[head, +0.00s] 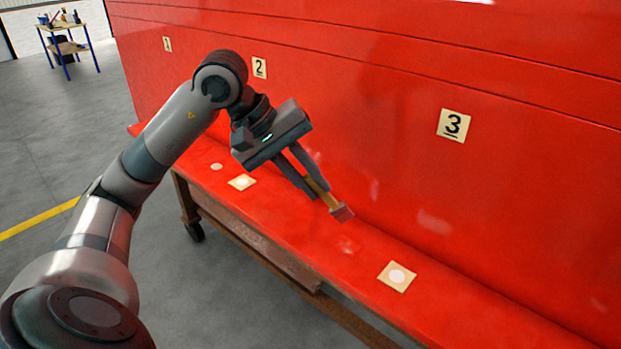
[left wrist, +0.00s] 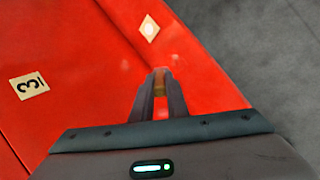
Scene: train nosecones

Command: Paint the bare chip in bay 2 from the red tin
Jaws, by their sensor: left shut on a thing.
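My left gripper (head: 318,192) is shut on a brush (head: 325,195) with a wooden handle and a reddish head. The brush head is above the red ledge, right of the number 2 plate (head: 259,67); whether it touches cannot be told. The fingers and part of the handle also show in the left wrist view (left wrist: 160,86). A pale round spot in a cream square (head: 242,182) lies on the ledge left of the gripper. A small pale spot (head: 216,166) is further left. A faint, glossy reddish patch (head: 347,245) lies below the brush head. I cannot make out the red tin.
Another cream square with a white round spot (head: 397,276) lies on the ledge at right. The red wall also bears number plates 1 (head: 167,44) and 3 (head: 453,125). A small table (head: 66,29) with small items stands far back left. Grey floor lies open left.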

